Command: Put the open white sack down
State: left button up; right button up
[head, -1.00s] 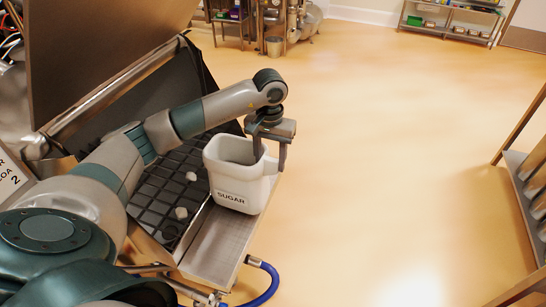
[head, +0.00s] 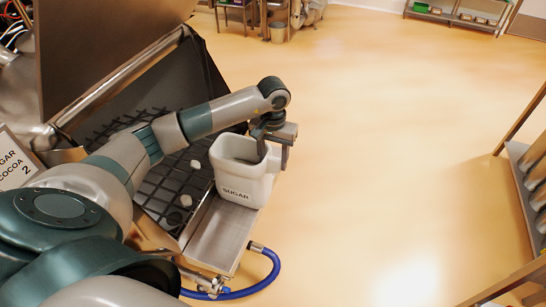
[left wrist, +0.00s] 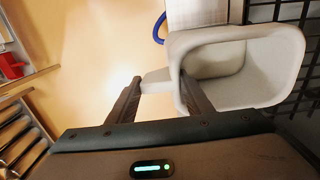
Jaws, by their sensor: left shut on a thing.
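The open white sack shows as a white, open-topped container labelled SUGAR (head: 236,182). It stands upright at the outer side of the hopper, over or on the far part of the metal shelf (head: 217,238); I cannot tell whether it touches. My left gripper (head: 272,150) is at its right rim, shut on its wall or handle. In the left wrist view the container (left wrist: 275,50) opens toward the camera, and the fingers (left wrist: 155,92) are on its near side. Its inside looks empty from here. My right gripper is not in view.
A raised brown lid (head: 105,45) stands behind. A blue hose (head: 272,275) curves below the shelf. The floor to the right is clear up to a rack (head: 530,175).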

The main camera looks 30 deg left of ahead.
pick_arm(q)
jog(key=o, duration=1.2)
jog(key=shift+r, duration=0.15)
jog(key=shift+r+b, duration=0.2)
jog(key=shift+b, duration=0.1)
jog(key=shift+r, duration=0.35)
jog(key=shift+r+b, duration=2.65)
jog(key=shift+r, duration=2.75)
